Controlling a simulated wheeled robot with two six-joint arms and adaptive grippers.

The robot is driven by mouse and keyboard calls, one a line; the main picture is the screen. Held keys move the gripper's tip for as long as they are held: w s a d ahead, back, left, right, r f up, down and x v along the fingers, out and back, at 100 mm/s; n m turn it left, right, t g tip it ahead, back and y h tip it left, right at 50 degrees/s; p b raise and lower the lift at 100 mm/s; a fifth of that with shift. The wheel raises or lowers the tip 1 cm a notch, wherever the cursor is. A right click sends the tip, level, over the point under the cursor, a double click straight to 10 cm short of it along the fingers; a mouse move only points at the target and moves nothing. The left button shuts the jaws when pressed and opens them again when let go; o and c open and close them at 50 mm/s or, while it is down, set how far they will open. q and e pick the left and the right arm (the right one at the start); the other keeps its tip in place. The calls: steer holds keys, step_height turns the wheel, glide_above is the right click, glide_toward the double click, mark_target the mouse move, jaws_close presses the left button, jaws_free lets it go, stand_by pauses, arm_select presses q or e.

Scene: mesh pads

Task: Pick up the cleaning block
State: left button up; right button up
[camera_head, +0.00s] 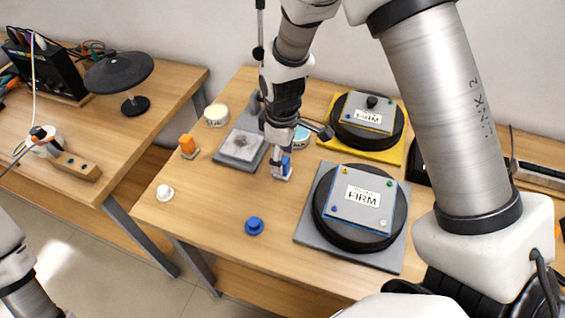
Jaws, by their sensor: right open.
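My right gripper (291,148) reaches down over the middle of the table and is open. A small blue block with a pale base (287,165) stands right at its fingers, partly hidden by them; I cannot tell whether they touch it. An orange block on a pale base (188,145) stands further left, apart from the gripper. No label shows which block is the cleaning block. My left gripper is out of view; only part of my left arm shows at the lower left.
A grey plate (230,155) lies left of the gripper. Two round black pads with FIRM labels, the near one (330,226) and the far one (390,143), lie on the right. A blue knob (254,226) and a white knob (165,192) stand in front on the wooden table (205,222).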

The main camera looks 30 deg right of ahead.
steer(key=f, duration=0.3)
steer(key=shift+w+d+f, duration=0.2)
steer(key=shift+f, duration=0.05)
steer(key=shift+s+a+r, duration=0.1)
steer(key=shift+s+r, duration=0.05)
steer(key=shift+c, duration=1)
jaws_close()
step_height(320, 180, up, 10)
steer(key=shift+r+b, duration=0.1)
steer(key=shift+b, duration=0.2)
steer(key=c, duration=0.9)
jaws_free()
